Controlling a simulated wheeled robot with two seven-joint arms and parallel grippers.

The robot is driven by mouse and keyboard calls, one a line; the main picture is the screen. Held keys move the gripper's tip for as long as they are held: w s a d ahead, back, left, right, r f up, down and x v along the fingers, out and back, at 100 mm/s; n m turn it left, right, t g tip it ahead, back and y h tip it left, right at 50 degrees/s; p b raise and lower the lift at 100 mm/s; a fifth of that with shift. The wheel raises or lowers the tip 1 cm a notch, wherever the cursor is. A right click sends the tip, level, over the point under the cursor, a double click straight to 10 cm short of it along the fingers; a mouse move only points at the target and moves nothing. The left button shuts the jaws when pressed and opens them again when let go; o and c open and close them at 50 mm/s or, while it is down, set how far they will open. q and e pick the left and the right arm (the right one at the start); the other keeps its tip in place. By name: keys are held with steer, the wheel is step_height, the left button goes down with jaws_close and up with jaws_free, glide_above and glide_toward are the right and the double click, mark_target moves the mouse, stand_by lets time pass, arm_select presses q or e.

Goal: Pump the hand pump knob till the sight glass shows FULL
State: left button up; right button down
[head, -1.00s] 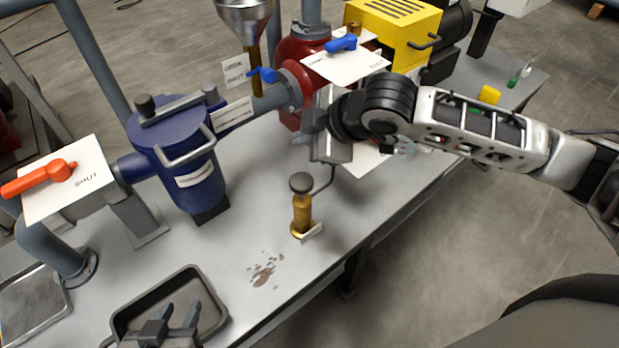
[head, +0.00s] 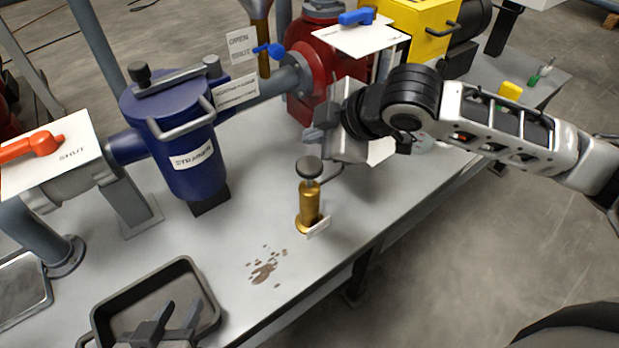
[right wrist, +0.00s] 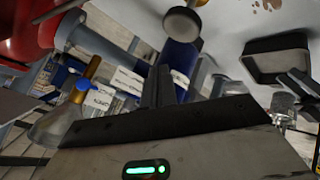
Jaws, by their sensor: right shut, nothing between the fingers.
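The hand pump (head: 309,208) stands upright on the bench, a brass cylinder with a round dark knob (head: 309,167) on a short rod. The knob also shows at the top of the right wrist view (right wrist: 182,24). My right gripper (head: 313,133) is shut and empty, behind the knob in the head view and apart from it. Its closed fingers show in the right wrist view (right wrist: 158,88). My left gripper (head: 170,318) is open at the bottom left, over the black tray (head: 188,266). I cannot make out a sight glass or its reading.
A blue strainer (head: 185,150) with a handle stands left of the pump. A red housing (head: 318,65) and a yellow unit (head: 415,30) stand behind. An orange lever (head: 30,147) is at the left. Brown spots (head: 264,270) mark the bench before the pump.

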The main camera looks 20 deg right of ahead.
mark_target(318, 169)
arm_select(q)
steer(key=shift+f+b, duration=0.4)
steer(key=shift+b, duration=0.05)
arm_select(e)
steer(key=shift+f, duration=1.8)
steer(key=shift+f, duration=0.1)
steer(key=shift+f, duration=0.25)
arm_select(q)
steer(key=shift+r, duration=0.15)
steer(key=shift+f+b, duration=0.5)
steer(key=shift+f, duration=0.2)
arm_select(e)
steer(key=shift+f, duration=2.1)
stand_by(0.7)
steer(key=shift+r, duration=0.1)
